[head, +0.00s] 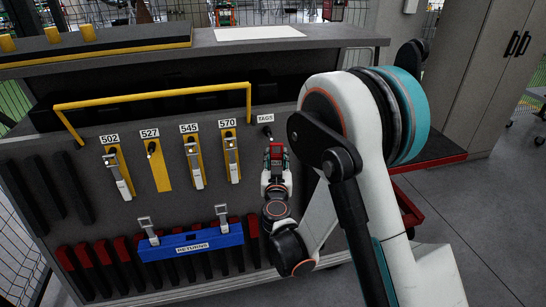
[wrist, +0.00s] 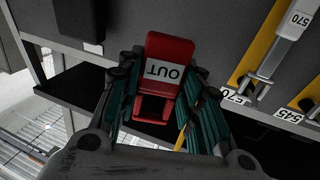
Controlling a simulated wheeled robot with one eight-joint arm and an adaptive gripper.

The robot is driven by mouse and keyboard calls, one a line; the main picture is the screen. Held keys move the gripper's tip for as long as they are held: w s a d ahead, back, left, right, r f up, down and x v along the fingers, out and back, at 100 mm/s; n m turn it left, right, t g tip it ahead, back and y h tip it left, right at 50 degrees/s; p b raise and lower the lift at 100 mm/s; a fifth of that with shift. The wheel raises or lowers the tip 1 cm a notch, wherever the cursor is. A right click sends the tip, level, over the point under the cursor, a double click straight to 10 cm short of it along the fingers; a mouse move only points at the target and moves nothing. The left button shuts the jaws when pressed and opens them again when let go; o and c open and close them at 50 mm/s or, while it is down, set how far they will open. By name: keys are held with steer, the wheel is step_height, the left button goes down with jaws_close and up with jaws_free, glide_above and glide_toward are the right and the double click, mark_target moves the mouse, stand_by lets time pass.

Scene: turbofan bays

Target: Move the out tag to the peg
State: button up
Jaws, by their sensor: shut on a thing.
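The red out tag (wrist: 170,52) has a white label reading OUT, upside down in the wrist view. My gripper (wrist: 158,82) is shut on it, with a finger on each side. In the head view my gripper (head: 276,168) holds the tag (head: 276,152) in front of the board, just below the peg under the TAGS label (head: 267,131). The peg under label 527 (head: 151,149) is bare, with only its yellow strip behind it. Whether the tag touches the board cannot be told.
Metal tools hang under labels 502 (head: 117,172), 545 (head: 193,165) and 570 (head: 232,158). A yellow rail (head: 150,97) juts out above them. A blue RETURNS bin (head: 191,243) with two tools sits below. A red-edged shelf (head: 430,155) stands at the right.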

steer(key=w+a, duration=0.2)
steer(key=w, duration=0.6)
steer(key=shift+a+f, duration=0.15)
steer(key=shift+f, duration=0.2)
steer(key=shift+w+a+f, duration=0.15)
steer(key=shift+w+a, duration=0.05)
steer(key=shift+w, duration=0.2)
jaws_close()
steer(key=shift+w+f, duration=0.35)
steer(key=shift+w, duration=0.05)
stand_by(0.4)
steer(key=o, duration=1.1)
jaws_free()
steer(key=shift+s, duration=0.15)
